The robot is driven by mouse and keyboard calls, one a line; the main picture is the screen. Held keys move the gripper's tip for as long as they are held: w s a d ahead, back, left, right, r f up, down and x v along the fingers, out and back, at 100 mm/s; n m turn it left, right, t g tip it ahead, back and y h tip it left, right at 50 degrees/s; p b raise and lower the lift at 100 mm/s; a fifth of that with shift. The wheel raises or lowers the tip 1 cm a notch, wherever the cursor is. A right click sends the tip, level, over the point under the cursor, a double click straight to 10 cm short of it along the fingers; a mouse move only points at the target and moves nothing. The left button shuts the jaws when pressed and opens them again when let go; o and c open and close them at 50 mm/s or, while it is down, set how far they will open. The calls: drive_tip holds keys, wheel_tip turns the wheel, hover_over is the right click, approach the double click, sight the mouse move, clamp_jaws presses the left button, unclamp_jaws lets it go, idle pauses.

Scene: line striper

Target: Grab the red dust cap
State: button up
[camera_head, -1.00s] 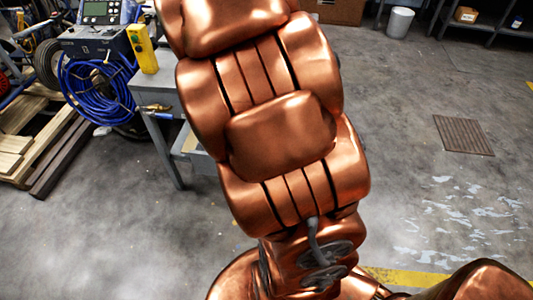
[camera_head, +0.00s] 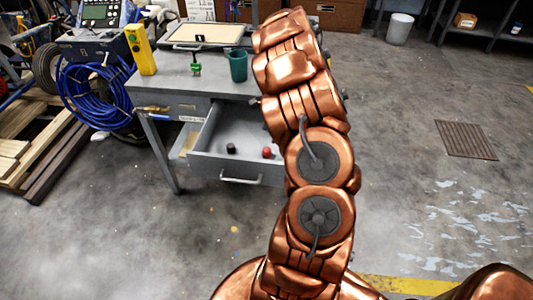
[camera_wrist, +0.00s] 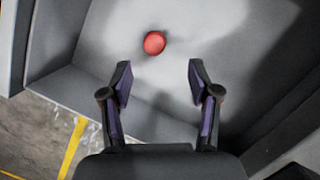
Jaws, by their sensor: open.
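The red dust cap (camera_head: 267,153) lies in the open drawer (camera_head: 222,170) of the grey workbench, towards the drawer's right side in the head view. In the wrist view the red dust cap (camera_wrist: 154,43) rests on the drawer floor, beyond my fingertips and roughly between their lines, a little left of centre. My gripper (camera_wrist: 158,80) is open and empty, its two fingers spread apart over the drawer. It is hidden behind my arm in the head view.
A black cap (camera_head: 231,148) lies left of the red one in the drawer. On the bench (camera_head: 180,85) stand a green cup (camera_head: 238,65), a small green item (camera_head: 196,66) and a yellow device (camera_head: 141,49). Drawer walls (camera_wrist: 62,100) rise around my gripper.

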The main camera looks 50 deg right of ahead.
sight(267, 149)
drive_tip(key=shift+s+p+x, duration=0.2)
drive_tip(key=shift+p+x, duration=0.05)
drive_tip(key=shift+x, duration=1.55)
drive_tip(key=shift+s+p+x, duration=0.2)
drive_tip(key=shift+p+x, duration=0.05)
drive_tip(key=shift+x, duration=1.6)
drive_tip(key=shift+a, duration=0.1)
drive_tip(key=c, duration=0.8)
drive_tip(key=shift+r, duration=0.1)
drive_tip(key=shift+c, duration=0.2)
